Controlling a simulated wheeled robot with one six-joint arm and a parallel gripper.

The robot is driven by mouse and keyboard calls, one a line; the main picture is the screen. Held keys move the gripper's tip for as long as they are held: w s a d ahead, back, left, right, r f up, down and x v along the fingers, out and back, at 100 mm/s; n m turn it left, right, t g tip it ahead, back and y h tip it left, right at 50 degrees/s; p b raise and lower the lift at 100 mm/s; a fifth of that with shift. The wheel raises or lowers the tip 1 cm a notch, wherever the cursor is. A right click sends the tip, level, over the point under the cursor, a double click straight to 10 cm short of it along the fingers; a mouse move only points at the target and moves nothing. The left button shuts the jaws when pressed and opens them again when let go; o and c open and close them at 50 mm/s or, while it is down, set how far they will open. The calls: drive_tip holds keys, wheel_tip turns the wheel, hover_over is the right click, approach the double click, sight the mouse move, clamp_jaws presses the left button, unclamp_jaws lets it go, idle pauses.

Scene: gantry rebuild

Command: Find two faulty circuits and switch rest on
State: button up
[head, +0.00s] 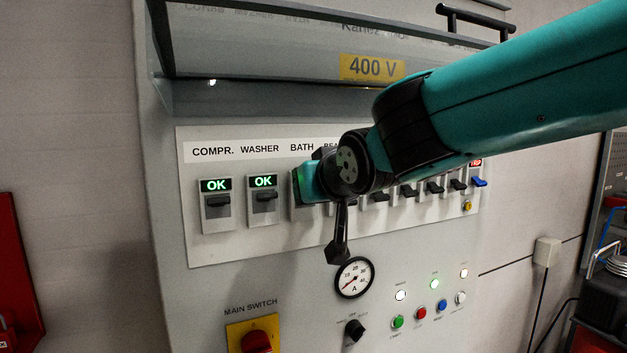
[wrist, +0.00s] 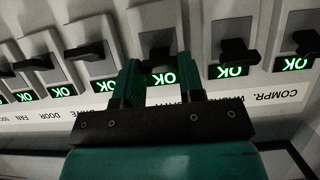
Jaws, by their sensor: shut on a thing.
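My gripper (wrist: 158,66) is shut on the dark lever (wrist: 158,40) of the third breaker, BATH; its fingers stand on either side. In the head view my gripper (head: 304,184) hides most of this breaker. The BATH display (wrist: 162,77) reads a green OK. The COMPR. breaker (head: 217,213) and WASHER breaker (head: 263,205) show green OK. In the wrist view, the fourth breaker (wrist: 88,50) and the DOOR breaker (wrist: 38,62) also show OK. At the row's far right, a display (head: 475,162) glows red above a blue lever (head: 480,183); its text is unclear.
The hinged cover (head: 250,60) stands raised above the row, marked with a yellow 400 V label (head: 372,67). Below are an ammeter (head: 354,278), small coloured buttons (head: 421,313), a black rotary knob (head: 355,330) and the red-and-yellow main switch (head: 254,337). My arm hides part of the row.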

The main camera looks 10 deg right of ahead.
drive_tip(key=shift+r, duration=0.1)
idle(0.4)
drive_tip(key=o, duration=0.9)
drive_tip(key=shift+o, duration=0.2)
